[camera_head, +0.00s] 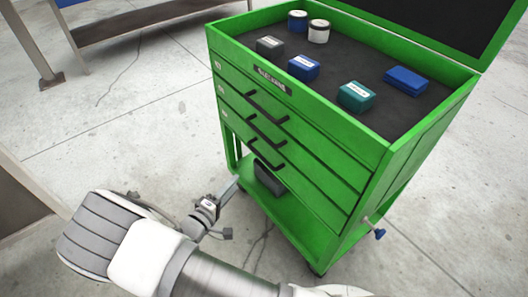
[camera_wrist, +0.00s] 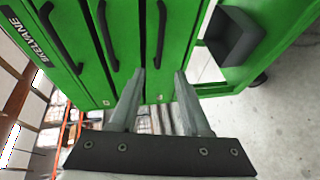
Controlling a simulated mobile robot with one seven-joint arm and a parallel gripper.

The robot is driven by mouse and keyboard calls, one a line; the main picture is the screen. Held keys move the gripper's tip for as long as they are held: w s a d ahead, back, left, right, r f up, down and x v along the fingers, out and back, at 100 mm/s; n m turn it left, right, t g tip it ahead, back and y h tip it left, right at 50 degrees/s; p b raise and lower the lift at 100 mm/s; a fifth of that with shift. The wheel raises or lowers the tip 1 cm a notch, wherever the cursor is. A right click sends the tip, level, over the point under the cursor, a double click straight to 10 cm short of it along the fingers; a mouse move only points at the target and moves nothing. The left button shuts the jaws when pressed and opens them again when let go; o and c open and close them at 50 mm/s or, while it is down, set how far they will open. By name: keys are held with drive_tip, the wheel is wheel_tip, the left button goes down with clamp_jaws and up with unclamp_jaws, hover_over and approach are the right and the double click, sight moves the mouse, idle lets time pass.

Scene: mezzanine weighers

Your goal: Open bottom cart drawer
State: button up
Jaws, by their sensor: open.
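The green cart (camera_head: 300,130) has three stacked drawers, all looking flush with its front, each with a black bar handle. The bottom drawer's handle (camera_head: 265,155) is the lowest bar; in the wrist view, where the cart appears turned on its side, this handle (camera_wrist: 161,35) is the rightmost bar. My gripper (camera_head: 234,184) is in front of the cart's lower left front in the head view. In the wrist view my open gripper (camera_wrist: 159,74) points at the bottom drawer, with its fingertips on either side of the handle's near end. Whether they touch it cannot be told.
Small boxes and cans, such as a blue box (camera_head: 406,80), stand on the cart's top. A dark bin (camera_head: 269,180) sits on the lower shelf (camera_head: 300,225). A blue-tipped knob (camera_head: 379,233) sticks out at right. Concrete floor (camera_head: 110,120) is open at left.

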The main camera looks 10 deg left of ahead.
sight(260, 155)
drive_tip(key=b+x, duration=0.2)
drive_tip(key=x, duration=1.5)
drive_tip(key=shift+b, duration=0.35)
clamp_jaws()
idle(0.6)
